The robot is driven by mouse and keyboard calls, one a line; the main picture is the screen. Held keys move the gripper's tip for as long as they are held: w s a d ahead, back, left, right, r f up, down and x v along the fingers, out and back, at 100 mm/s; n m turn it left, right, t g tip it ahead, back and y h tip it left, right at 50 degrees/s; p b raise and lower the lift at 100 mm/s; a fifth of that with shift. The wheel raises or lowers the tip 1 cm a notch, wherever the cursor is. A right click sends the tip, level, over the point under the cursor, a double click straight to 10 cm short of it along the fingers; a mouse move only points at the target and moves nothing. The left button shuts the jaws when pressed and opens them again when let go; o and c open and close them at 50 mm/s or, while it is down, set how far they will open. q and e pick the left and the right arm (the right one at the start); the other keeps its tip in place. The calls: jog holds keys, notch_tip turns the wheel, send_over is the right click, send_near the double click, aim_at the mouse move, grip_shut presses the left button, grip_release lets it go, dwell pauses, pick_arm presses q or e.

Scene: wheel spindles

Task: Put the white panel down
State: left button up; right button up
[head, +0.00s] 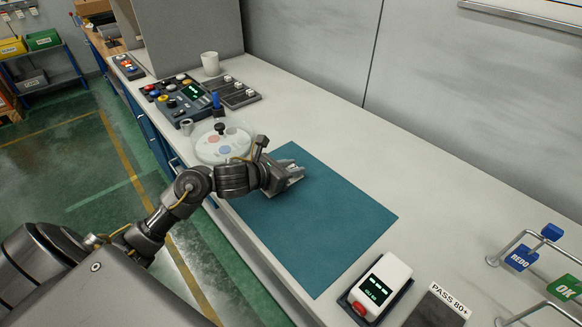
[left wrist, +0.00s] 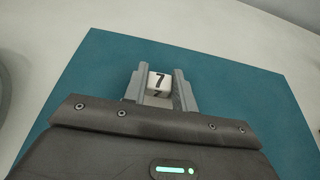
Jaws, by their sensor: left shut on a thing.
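My left gripper (head: 292,177) is over the upper left part of the teal mat (head: 330,232) in the head view. In the left wrist view the same gripper (left wrist: 160,82) is shut on a small white block (left wrist: 159,83) with a black 7 on its face. A second dark mark shows on the block's lower face. The block sits between the two grey fingers, with the mat behind it. I cannot tell whether it touches the mat. The head view does not show the block clearly. My right gripper is not in view.
A round clear dish (head: 208,152) with coloured discs stands left of the mat. Behind are a button box (head: 180,100), a dark rack (head: 235,93) and a white cup (head: 210,63). A display device (head: 385,280) and wire stands with signs (head: 522,257) are at right. Most of the mat is clear.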

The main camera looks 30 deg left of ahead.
pick_arm(q)
jog(key=shift+f, duration=0.2)
jog(key=o, duration=1)
jog(key=shift+r, duration=0.1)
jog(key=shift+o, duration=0.2)
jog(key=shift+r, duration=0.1)
jog(key=b+v, duration=0.1)
jog(key=v, duration=1.1)
